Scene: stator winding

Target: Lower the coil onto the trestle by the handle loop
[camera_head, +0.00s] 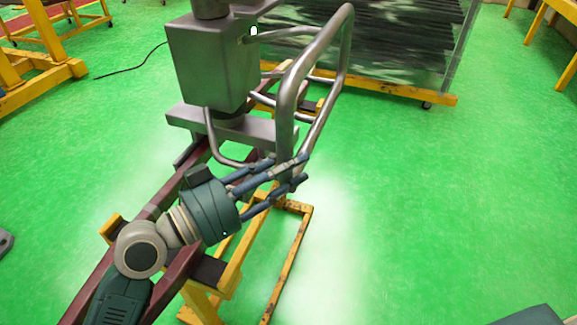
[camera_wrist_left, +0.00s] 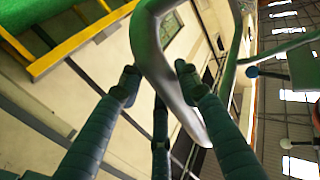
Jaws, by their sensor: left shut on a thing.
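The coil appears as a bent grey metal tube frame (camera_head: 286,110), joined to a grey block (camera_head: 212,62) under a thick column in the head view. My left gripper (camera_head: 292,174) is shut on the lower end of its loop. In the left wrist view the fingers (camera_wrist_left: 158,92) close around the grey loop (camera_wrist_left: 150,45). The trestle, with yellow legs (camera_head: 286,262) and dark red beams (camera_head: 90,290), stands below. The block's plate (camera_head: 240,127) is over the beams; I cannot tell whether it touches them. My right gripper is not in view.
A dark striped panel on a yellow wheeled base (camera_head: 400,93) stands behind. Yellow stands (camera_head: 40,73) are at the upper left and at the upper right (camera_head: 555,35). A black cable (camera_head: 130,63) lies on the floor.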

